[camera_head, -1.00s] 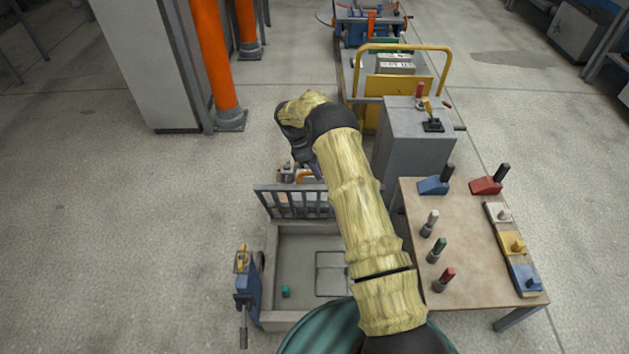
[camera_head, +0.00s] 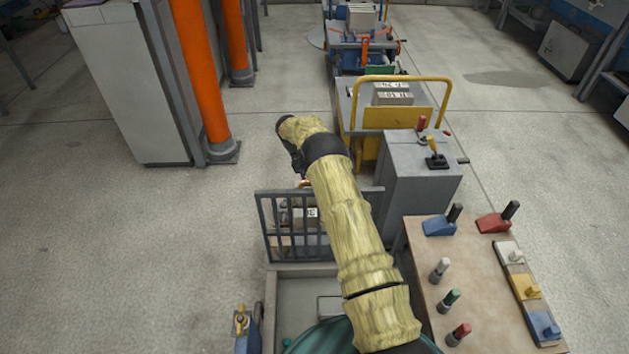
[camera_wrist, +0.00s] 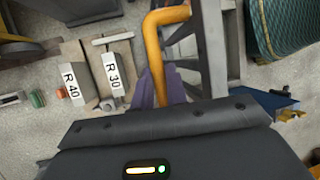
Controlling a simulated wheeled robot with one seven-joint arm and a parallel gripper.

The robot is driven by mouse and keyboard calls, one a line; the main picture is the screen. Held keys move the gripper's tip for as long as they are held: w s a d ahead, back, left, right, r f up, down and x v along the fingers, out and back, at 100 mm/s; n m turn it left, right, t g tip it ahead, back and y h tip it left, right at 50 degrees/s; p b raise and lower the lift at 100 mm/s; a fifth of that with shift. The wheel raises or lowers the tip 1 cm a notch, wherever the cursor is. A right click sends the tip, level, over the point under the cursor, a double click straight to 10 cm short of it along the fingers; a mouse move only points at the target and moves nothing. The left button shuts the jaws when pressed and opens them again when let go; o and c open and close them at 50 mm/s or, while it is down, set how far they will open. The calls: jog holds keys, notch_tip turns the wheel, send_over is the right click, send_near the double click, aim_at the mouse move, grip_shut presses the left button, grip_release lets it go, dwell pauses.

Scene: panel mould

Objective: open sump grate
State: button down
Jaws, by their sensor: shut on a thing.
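The grey barred sump grate (camera_head: 287,232) stands raised, close to upright, at the far edge of the sump pit (camera_head: 290,290) in the head view. My arm covers the grate's right part. In the wrist view the grate's frame (camera_wrist: 212,55) runs beside an orange bar handle (camera_wrist: 163,18). My gripper (camera_wrist: 158,88), with purple fingers, is shut on this handle. In the head view my gripper's fingers are hidden behind my arm and the grate, and only a bit of orange shows at the grate's top edge.
A grey control box (camera_head: 415,175) and a wooden table (camera_head: 455,265) with handles and blocks stand to the right. A yellow-railed cart (camera_head: 400,120) is behind. Blocks marked R 40 (camera_wrist: 75,82) and R 30 (camera_wrist: 112,75) lie beyond the grate. Orange pipes (camera_head: 203,80) rise at left.

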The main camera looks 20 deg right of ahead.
jog(key=shift+s+a+f, duration=0.1)
jog(key=shift+a+f, duration=0.15)
jog(key=shift+f, duration=0.25)
jog(key=c, duration=1.4)
grip_release()
jog(key=shift+d, duration=0.1)
jog(key=shift+r, duration=0.15)
jog(key=shift+w+r, duration=0.25)
jog(key=shift+r, duration=0.15)
jog(key=p+v, duration=0.2)
jog(key=v, duration=0.9)
jog(key=shift+c, duration=0.3)
